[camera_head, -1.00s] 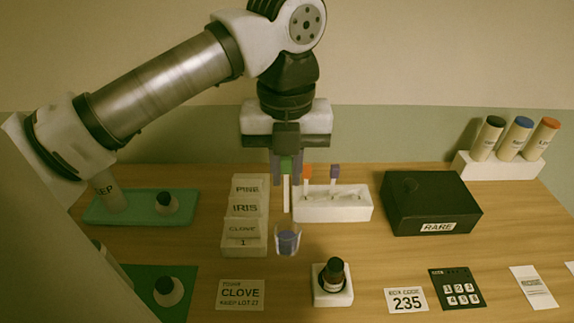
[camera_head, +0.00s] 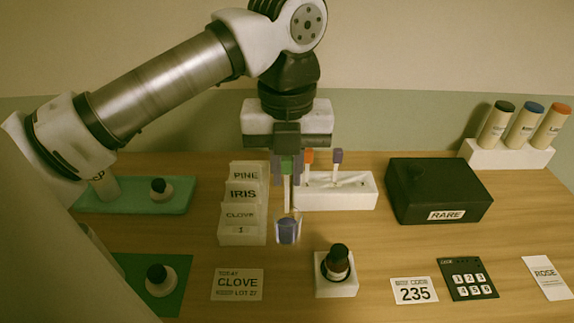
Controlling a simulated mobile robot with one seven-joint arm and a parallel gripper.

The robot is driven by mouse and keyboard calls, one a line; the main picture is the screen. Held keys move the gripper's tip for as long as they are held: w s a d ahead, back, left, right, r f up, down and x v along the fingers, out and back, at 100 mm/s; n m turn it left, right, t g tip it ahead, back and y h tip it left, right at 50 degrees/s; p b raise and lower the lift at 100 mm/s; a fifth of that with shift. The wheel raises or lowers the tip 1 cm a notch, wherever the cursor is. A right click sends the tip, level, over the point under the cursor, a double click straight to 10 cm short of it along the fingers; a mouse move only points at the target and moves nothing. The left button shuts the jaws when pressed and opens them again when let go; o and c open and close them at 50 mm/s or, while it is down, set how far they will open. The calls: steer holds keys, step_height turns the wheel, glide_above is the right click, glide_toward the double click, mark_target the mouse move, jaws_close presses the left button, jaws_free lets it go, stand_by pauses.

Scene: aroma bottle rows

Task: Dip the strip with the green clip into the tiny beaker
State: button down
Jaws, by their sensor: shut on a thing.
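My gripper (camera_head: 287,172) is shut on the green clip (camera_head: 287,165) of a white strip (camera_head: 288,195), which hangs straight down. The tiny beaker (camera_head: 288,232), clear with blue-purple content, stands on the table directly below. The strip's lower end reaches the beaker's rim in the picture; I cannot tell whether it touches the liquid. Two other strips, with an orange clip (camera_head: 308,157) and a purple clip (camera_head: 337,156), stand in a white holder (camera_head: 355,196) behind and to the right.
Label cards PINE, IRIS and CLOVE stand in a rack (camera_head: 240,236) left of the beaker. A dark bottle (camera_head: 338,262) in a white block is in front right. A black RARE box (camera_head: 440,190) stands right. Teal tray (camera_head: 135,205) is at left.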

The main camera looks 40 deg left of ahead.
mark_target(287, 158)
steer(key=shift+f+b, duration=1.85)
steer(key=shift+f, duration=0.15)
stand_by(0.4)
steer(key=shift+r, duration=0.15)
steer(key=shift+r+p, duration=2.3)
steer(key=shift+r, duration=1.15)
